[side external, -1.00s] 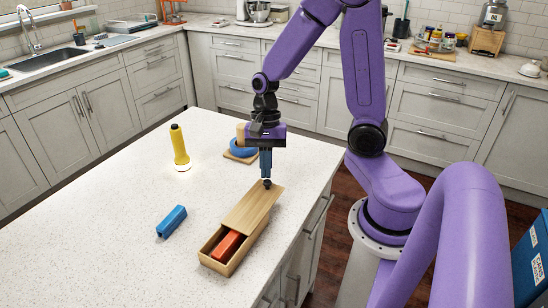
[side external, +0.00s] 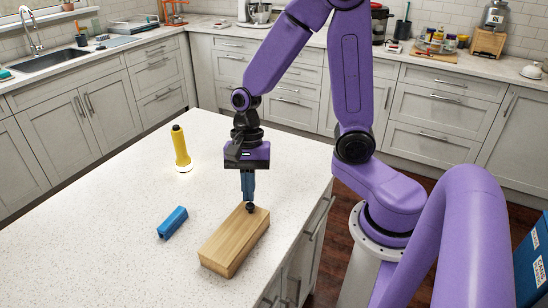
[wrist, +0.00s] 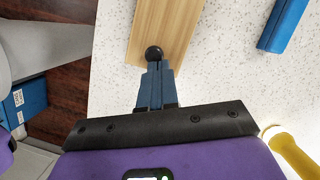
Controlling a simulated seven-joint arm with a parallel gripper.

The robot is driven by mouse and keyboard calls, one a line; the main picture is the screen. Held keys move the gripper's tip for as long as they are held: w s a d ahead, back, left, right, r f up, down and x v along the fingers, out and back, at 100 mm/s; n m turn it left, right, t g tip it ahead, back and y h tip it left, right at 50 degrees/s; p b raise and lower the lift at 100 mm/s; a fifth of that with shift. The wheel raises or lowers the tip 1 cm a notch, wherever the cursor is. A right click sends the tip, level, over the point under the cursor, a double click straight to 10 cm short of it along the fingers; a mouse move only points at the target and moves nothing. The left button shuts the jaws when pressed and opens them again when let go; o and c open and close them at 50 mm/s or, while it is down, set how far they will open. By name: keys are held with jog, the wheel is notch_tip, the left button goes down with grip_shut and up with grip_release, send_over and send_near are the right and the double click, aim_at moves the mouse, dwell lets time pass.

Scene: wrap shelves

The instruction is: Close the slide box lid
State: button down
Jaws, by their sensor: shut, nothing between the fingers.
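The wooden slide box (side external: 243,254) sits on the white counter near its right edge. Its light wooden lid (side external: 232,235) lies over the top, and no opening or red content shows. The lid also shows in the wrist view (wrist: 172,22). A black knob (side external: 250,208) stands at the lid's far end; the wrist view shows this knob (wrist: 154,53) right at my fingertips. My gripper (side external: 249,200) points down with its blue fingers shut, at the knob's far side. The fingers (wrist: 155,66) look to touch the knob but do not hold it.
A blue block (side external: 172,222) lies left of the box. The counter's right edge runs close beside the box.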

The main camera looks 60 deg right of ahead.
jog(key=shift+w+d+r, duration=0.1)
jog(key=shift+w+d, duration=0.15)
jog(key=shift+d, duration=0.15)
jog(key=w+d+f+v, duration=0.1)
jog(key=d+v, duration=0.1)
jog(key=v, duration=0.9)
jog(key=s+a+f+n+h, duration=0.1)
jog(key=s+a+n, duration=0.1)
jog(key=s+n, duration=0.6)
jog(key=s+a+f+n+t+h, duration=0.1)
jog(key=s+n, duration=0.7)
jog(key=n, duration=0.9)
jog(key=shift+s+a+f+t, duration=0.3)
jog(key=shift+a+f, duration=0.25)
jog(key=shift+f, duration=0.05)
